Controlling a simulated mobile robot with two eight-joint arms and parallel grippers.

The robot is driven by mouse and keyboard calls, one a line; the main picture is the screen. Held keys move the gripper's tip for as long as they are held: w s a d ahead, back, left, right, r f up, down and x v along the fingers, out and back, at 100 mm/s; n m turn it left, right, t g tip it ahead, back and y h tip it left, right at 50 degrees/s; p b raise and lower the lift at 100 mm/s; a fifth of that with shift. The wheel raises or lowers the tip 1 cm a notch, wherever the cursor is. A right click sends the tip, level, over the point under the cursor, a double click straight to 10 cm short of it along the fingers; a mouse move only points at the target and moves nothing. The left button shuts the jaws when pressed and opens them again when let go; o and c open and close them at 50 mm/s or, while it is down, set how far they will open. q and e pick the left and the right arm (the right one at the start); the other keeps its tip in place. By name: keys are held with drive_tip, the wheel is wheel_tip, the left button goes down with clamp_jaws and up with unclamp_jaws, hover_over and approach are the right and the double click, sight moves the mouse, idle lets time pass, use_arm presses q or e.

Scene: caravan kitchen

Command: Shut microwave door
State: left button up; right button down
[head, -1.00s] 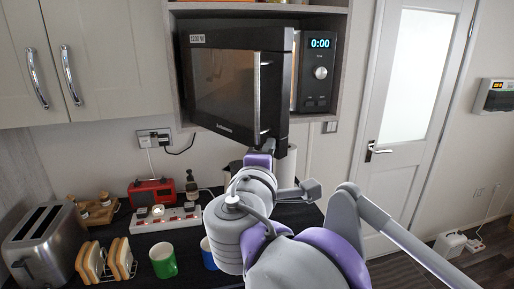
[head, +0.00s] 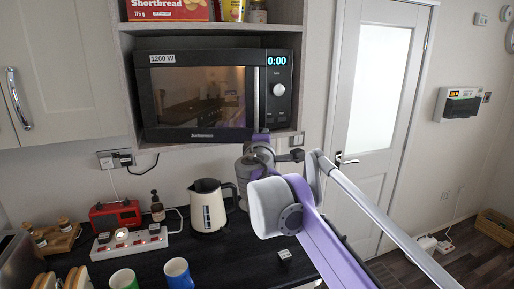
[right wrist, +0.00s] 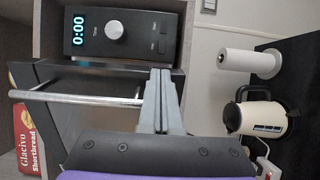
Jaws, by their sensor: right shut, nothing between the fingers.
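The black microwave (head: 216,92) sits in the shelf recess in the head view, its display reading 0:00. Its door (head: 197,100) faces forward and looks flush or nearly flush with the body; I cannot tell whether it is latched. The vertical handle (head: 256,97) is at the door's right side, and the handle also shows as a bar in the right wrist view (right wrist: 75,97). My right gripper (head: 261,138) is shut and empty at the door's lower right corner. Its fingers (right wrist: 161,80) hide part of the door edge, so contact is unclear. My left gripper is out of view.
A cream kettle (head: 208,208), a red radio (head: 116,214), a white socket strip (head: 129,243) and mugs stand on the dark counter below. A paper towel roll (right wrist: 248,61) is beside the kettle. A shortbread box (head: 167,9) is on the shelf above.

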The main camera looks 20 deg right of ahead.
drive_tip(key=shift+w+a+x, duration=0.1)
drive_tip(key=shift+a+x, duration=0.05)
drive_tip(key=shift+x, duration=1.25)
drive_tip(key=shift+w+a+x, duration=0.1)
drive_tip(key=shift+a+x, duration=0.05)
drive_tip(key=shift+x, duration=1.2)
drive_tip(key=shift+w+a+x, duration=0.1)
drive_tip(key=shift+a+x, duration=0.05)
drive_tip(key=shift+x, duration=1.25)
